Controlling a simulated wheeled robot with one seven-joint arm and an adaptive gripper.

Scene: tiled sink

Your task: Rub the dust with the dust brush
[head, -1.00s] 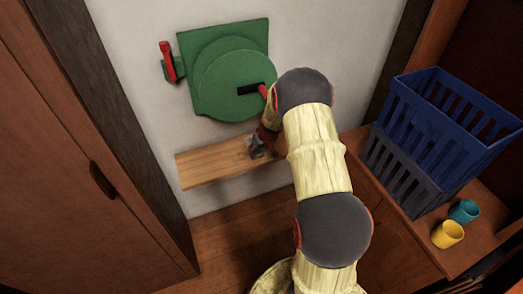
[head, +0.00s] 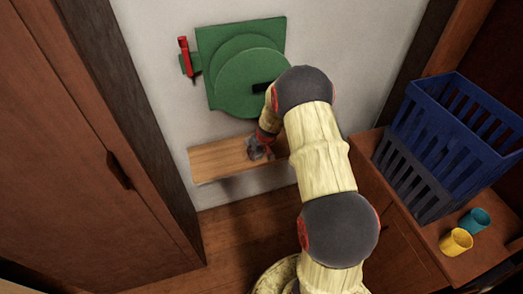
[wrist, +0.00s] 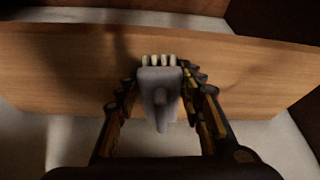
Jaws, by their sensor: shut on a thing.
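My gripper (wrist: 160,100) is shut on the dust brush (wrist: 158,88), a grey block with a short handle and pale bristles at its far end. In the wrist view the bristles are over the wooden shelf (wrist: 250,65), at or just above its surface; I cannot tell whether they touch. In the head view the shelf (head: 215,160) is on the wall, and the brush (head: 255,148) shows small and grey at my gripper (head: 262,146). Dark patches on the shelf in the wrist view could be shadow or dust; I cannot tell which.
A green round-faced wall unit (head: 228,75) with a red lever (head: 184,58) is above the shelf. A wooden door (head: 70,150) is at left.

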